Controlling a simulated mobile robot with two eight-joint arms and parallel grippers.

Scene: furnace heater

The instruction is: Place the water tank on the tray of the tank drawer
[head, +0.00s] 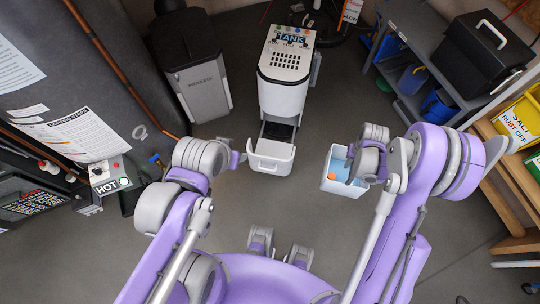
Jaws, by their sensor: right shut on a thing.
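The water tank (331,184) is a small white open-topped box with light blue inside. My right gripper (352,165) is shut on its right side and holds it to the right of the tank drawer, apart from it. The tank drawer (271,158) is pulled out from the front of a white machine marked TANK. Its white front has a handle, and a dark tray (277,131) shows behind it. My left gripper (241,158) is beside the left edge of the drawer front. Its fingers are small and partly hidden, so I cannot tell whether they touch the drawer.
The TANK machine (284,95) stands on the grey floor. A grey bin (203,90) stands to its left. Shelves (410,100) and a yellow salt box (520,121) are at the right. A large grey cylinder with papers is at the left. The floor between drawer and tank is clear.

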